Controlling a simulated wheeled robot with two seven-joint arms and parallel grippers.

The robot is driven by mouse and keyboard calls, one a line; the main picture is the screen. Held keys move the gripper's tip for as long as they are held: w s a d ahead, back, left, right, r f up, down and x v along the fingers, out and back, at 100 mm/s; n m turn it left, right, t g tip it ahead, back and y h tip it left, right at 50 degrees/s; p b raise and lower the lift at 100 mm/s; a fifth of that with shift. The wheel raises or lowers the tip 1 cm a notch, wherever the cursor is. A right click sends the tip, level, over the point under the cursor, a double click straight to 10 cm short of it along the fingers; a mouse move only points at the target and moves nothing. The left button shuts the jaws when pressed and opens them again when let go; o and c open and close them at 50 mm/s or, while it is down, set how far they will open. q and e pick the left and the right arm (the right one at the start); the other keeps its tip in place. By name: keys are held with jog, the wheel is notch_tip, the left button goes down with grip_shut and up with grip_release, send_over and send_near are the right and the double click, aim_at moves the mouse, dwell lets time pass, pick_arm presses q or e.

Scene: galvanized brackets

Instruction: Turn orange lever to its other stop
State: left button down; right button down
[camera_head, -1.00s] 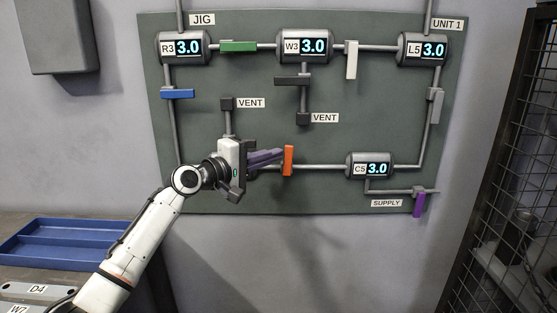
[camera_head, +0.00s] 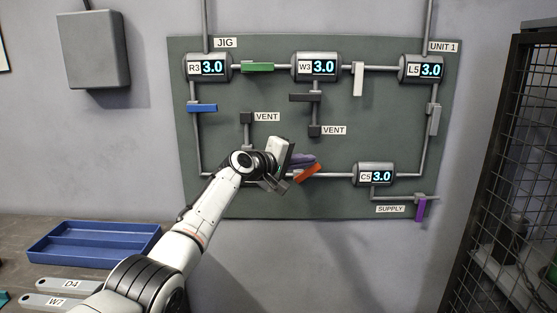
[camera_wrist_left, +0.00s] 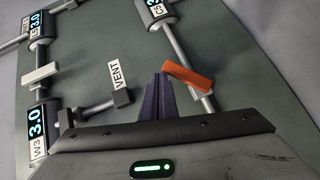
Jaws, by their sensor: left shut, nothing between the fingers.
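The orange lever (camera_head: 308,172) sits on the lower pipe of the board, left of the C5 gauge. It is tilted, its right end higher than its left in the head view. My left gripper (camera_head: 312,161) has its dark fingers shut, with nothing between them. The fingers lie just above the lever in the head view; whether they touch it I cannot tell. In the left wrist view the orange lever (camera_wrist_left: 188,75) lies just right of the shut fingertips (camera_wrist_left: 161,80), across the grey pipe. My right gripper is not in view.
The green board (camera_head: 240,190) carries pipes, a green lever (camera_head: 258,68), a blue lever (camera_head: 202,108), a purple lever (camera_head: 421,209) and a C5 gauge (camera_head: 375,175) reading 3.0. A blue tray (camera_head: 95,262) stands on the bench at left. A mesh cage (camera_head: 515,180) is at right.

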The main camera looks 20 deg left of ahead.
aim_at(319, 168)
pick_arm(q)
jog(key=d, duration=0.1)
jog(key=d+f, duration=0.1)
jog(key=w+d, duration=0.1)
jog(key=shift+f+m+g, duration=0.2)
jog(key=shift+m+g, duration=0.1)
jog(key=shift+m, duration=0.1)
jog(key=shift+d+f+y+p, duration=0.2)
jog(key=shift+f+y+p, duration=0.1)
jog(key=shift+f, duration=0.05)
jog(key=shift+w, duration=0.1)
dwell(0.9)
